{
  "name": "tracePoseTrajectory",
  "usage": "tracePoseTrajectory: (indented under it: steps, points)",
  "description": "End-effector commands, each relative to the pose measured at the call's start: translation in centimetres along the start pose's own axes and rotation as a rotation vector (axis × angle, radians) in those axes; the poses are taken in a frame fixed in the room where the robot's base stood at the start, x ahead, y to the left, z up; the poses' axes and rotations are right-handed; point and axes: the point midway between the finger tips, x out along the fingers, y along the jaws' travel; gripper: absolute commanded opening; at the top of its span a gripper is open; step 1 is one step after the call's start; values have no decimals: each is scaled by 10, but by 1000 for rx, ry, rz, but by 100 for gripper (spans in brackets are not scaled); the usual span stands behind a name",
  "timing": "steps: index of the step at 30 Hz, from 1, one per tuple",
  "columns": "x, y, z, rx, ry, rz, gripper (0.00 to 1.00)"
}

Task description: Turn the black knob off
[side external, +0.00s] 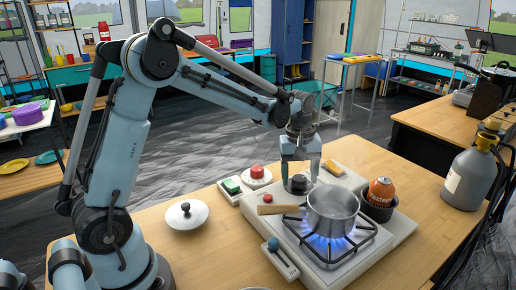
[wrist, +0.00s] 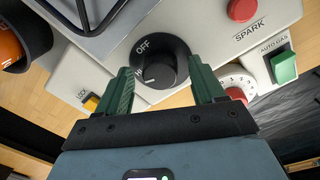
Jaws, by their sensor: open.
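The black knob (wrist: 160,68) sits on the light stove panel, with "OFF" lettered above it in the wrist view; its white pointer mark is at the left, away from the word OFF. It also shows in the side external view (side external: 298,184), just below my gripper. My gripper (wrist: 165,84) is open, with one green finger on each side of the knob; I cannot tell whether the fingers touch it. My gripper points down over the stove (side external: 366,262) in the side external view (side external: 300,168). Blue flames (side external: 326,246) burn under the pot.
A steel pot (side external: 333,214) with a wooden handle (side external: 279,210) stands on the burner close to the knob. A red spark button (wrist: 242,9), a green auto gas switch (wrist: 283,67) and an orange canister (side external: 381,192) are nearby. A white lid (side external: 186,217) lies on the table.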

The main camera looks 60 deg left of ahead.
Motion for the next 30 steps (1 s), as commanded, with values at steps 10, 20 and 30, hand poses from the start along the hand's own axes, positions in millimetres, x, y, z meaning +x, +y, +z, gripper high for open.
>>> tracePoseTrajectory:
  steps: [10, 20, 30]
  points:
    - [3, 0, 0, 0, 0, 0, 65]
    - [2, 0, 0, 0, 0, 0, 15]
    - [2, 0, 0, 47, -3, 1, 12]
